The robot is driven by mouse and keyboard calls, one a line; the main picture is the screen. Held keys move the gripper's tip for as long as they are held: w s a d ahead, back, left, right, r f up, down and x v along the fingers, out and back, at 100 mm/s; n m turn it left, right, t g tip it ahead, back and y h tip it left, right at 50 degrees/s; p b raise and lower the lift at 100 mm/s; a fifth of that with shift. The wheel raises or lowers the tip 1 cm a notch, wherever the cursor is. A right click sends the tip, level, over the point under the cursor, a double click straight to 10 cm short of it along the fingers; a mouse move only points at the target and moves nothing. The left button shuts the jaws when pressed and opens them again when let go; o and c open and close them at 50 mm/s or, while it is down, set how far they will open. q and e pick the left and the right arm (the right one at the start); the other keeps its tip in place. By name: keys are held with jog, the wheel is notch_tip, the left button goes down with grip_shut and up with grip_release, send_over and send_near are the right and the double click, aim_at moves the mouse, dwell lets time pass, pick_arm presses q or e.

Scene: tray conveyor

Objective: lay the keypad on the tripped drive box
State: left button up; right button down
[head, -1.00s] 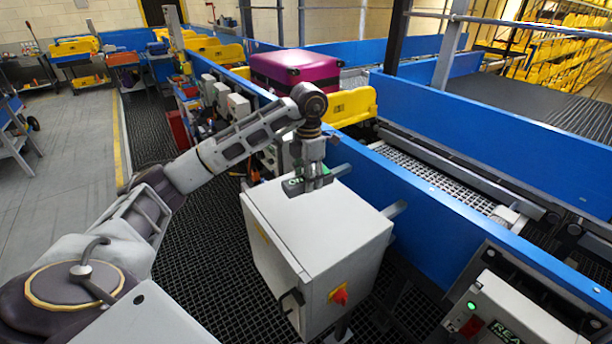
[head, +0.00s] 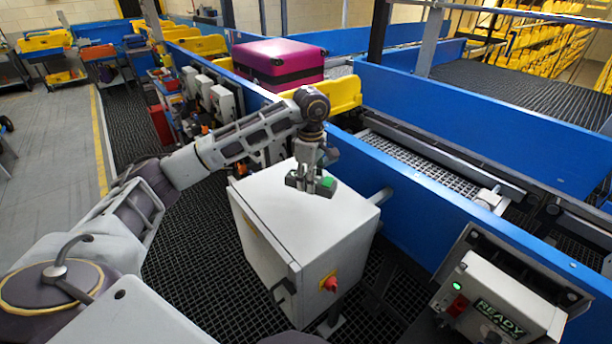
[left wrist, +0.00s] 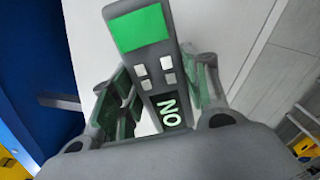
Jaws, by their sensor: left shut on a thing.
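The keypad (left wrist: 150,55) is a grey bar with a green screen, pale square buttons and a dark panel reading "ON" in the left wrist view. My left gripper (head: 311,172) is shut on it, one finger on each side. In the head view the keypad (head: 325,187) is over the top of a large light-grey cabinet (head: 262,205) with a red switch. I cannot tell whether it touches that top. At lower right a grey drive box (head: 490,308) shows a green lamp, a red button and "READY". No tripped marking is readable on any box. My right gripper is out of view.
A blue conveyor wall (head: 420,205) runs behind the cabinet. A magenta case (head: 280,64) and a yellow guard (head: 335,98) are at the back. Smaller grey boxes (head: 222,101) line the conveyor farther left. Dark grating (head: 205,255) covers the floor on the left.

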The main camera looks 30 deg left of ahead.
aim_at(327, 193)
pick_arm(q)
jog(key=d+m, duration=0.1)
jog(key=m, duration=0.1)
jog(key=d+f+m, duration=0.1)
jog(key=m, duration=0.2)
jog(key=shift+w+f, duration=0.1)
jog(key=m, duration=0.1)
jog(key=d+m, duration=0.1)
jog(key=m, duration=0.1)
jog(key=d+f+m, duration=0.1)
jog(key=m, duration=0.1)
jog(key=shift+f, duration=0.1)
jog(key=m, duration=0.2)
jog(key=d+f+m, duration=0.1)
jog(key=m, duration=0.1)
jog(key=shift+d, duration=0.2)
jog(key=m, duration=0.1)
jog(key=d+m, duration=0.1)
jog(key=m, duration=0.1)
jog(key=f+m, duration=0.1)
jog(key=shift+d+m, duration=0.35)
jog(key=shift+m, duration=0.05)
jog(key=shift+a, duration=0.15)
